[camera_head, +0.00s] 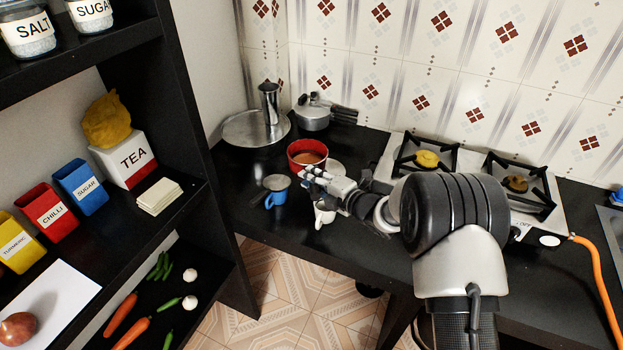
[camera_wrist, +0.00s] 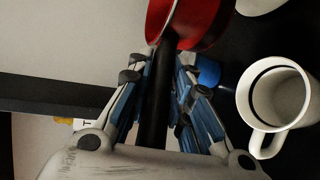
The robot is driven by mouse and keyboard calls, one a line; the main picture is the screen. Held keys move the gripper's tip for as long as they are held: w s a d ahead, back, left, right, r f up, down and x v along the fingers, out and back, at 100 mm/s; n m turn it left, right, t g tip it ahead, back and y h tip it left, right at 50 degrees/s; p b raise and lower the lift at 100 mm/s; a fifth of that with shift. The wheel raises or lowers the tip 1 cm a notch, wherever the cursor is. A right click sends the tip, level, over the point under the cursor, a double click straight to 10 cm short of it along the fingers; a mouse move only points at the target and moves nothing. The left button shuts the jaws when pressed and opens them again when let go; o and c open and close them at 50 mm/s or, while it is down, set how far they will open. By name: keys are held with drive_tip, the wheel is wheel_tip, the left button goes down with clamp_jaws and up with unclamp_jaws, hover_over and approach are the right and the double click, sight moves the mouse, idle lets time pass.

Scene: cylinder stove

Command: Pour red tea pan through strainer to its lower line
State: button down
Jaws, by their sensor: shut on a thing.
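The red pan (camera_head: 307,148) holds brown-orange tea and looks roughly level in the head view. In the wrist view the red pan (camera_wrist: 203,25) is at the top, with its black handle (camera_wrist: 156,95) running down between my fingers. My gripper (camera_head: 310,177) is shut on this handle; it also fills the middle of the wrist view (camera_wrist: 162,78). A blue mug (camera_head: 276,198) stands left of my gripper, with what looks like the grey strainer (camera_head: 276,182) over its top. The blue mug (camera_wrist: 208,72) is mostly hidden in the wrist view. Any level line is too small to see.
A white mug (camera_head: 323,216) stands close to my gripper, just in front of it; it is empty in the wrist view (camera_wrist: 273,97). Behind are a round tray (camera_head: 242,130) with a moka pot (camera_head: 270,102), and a pressure cooker (camera_head: 312,114). The stove (camera_head: 455,160) is right; shelves (camera_head: 190,120) are left.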

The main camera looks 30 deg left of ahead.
drive_tip(key=shift+r, duration=0.2)
drive_tip(key=shift+r+p, duration=0.65)
drive_tip(key=shift+r, duration=1.25)
